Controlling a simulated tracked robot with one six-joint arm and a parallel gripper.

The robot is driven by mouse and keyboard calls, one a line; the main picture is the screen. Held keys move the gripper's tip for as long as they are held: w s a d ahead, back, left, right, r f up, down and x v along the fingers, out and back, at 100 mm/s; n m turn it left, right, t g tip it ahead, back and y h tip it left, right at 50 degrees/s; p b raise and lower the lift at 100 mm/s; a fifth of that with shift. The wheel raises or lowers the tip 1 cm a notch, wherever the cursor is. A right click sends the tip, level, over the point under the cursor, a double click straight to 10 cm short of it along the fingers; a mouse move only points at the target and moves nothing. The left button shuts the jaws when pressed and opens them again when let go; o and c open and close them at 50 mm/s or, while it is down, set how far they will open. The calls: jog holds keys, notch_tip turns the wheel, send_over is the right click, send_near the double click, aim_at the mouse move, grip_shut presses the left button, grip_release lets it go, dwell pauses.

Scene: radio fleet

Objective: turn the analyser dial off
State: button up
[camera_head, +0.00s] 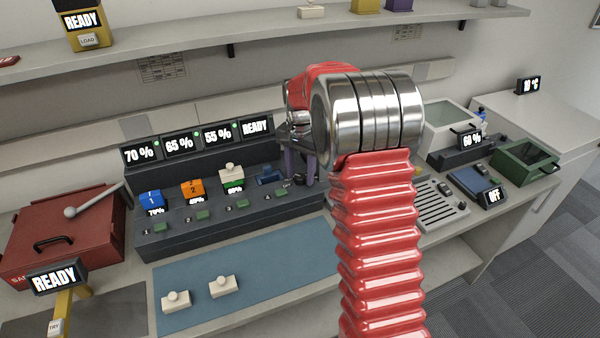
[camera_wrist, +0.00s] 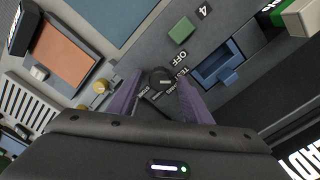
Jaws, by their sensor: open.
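The analyser dial (camera_wrist: 161,77) is a small round black knob on the dark grey panel in the wrist view. Printed labels surround it; OFF and TEST can be read, the others are too small or partly covered. I cannot tell which label it points to. My gripper (camera_wrist: 156,86) is open, with its two purple fingers on either side of the dial. I cannot tell whether they touch it. In the head view my gripper (camera_head: 300,165) is mostly behind my arm, at the right end of the charger bank, and the dial cannot be made out.
The charger bank (camera_head: 160,240) holds blue, orange and white-green blocks. A green button (camera_wrist: 182,30), a blue slot part (camera_wrist: 220,68) and a brass knob (camera_wrist: 100,86) surround the dial. A red case (camera_head: 60,225) stands left. A blue mat (camera_head: 260,265) lies in front with two cream pieces.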

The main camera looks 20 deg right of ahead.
jog(key=shift+c, duration=0.4)
jog(key=c, duration=1)
jog(key=shift+n, duration=0.4)
jog(key=n, duration=0.3)
jog(key=shift+n, duration=0.3)
jog(key=n, duration=0.4)
jog(key=shift+n, duration=0.3)
jog(key=o, duration=1.1)
